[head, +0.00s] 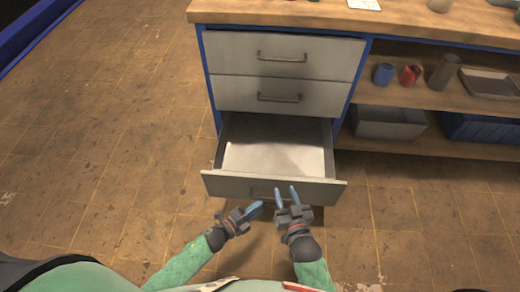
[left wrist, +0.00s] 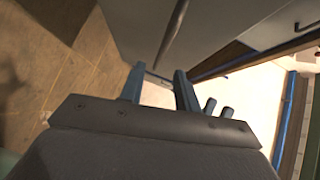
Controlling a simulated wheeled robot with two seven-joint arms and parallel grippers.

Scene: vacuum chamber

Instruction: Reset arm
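My left gripper (head: 254,210) is in front of the open bottom drawer in the head view, just below its front panel. In the left wrist view its two blue fingers (left wrist: 160,84) stand apart with nothing between them. My right gripper (head: 286,192) is to the right of it, its blue fingers spread and empty, overlapping the drawer front in the picture. The bottom drawer (head: 225,185) is pulled out and looks empty inside. Its handle is partly hidden by the right gripper. I cannot tell whether either gripper touches the drawer.
Two upper drawers (head: 285,55) are closed under a wooden worktop (head: 350,18). To the right, shelves hold a blue cup (head: 383,74), a red item (head: 410,75), a dark cylinder (head: 444,72), a tray (head: 490,83) and bins (head: 390,122). The floor at left is clear.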

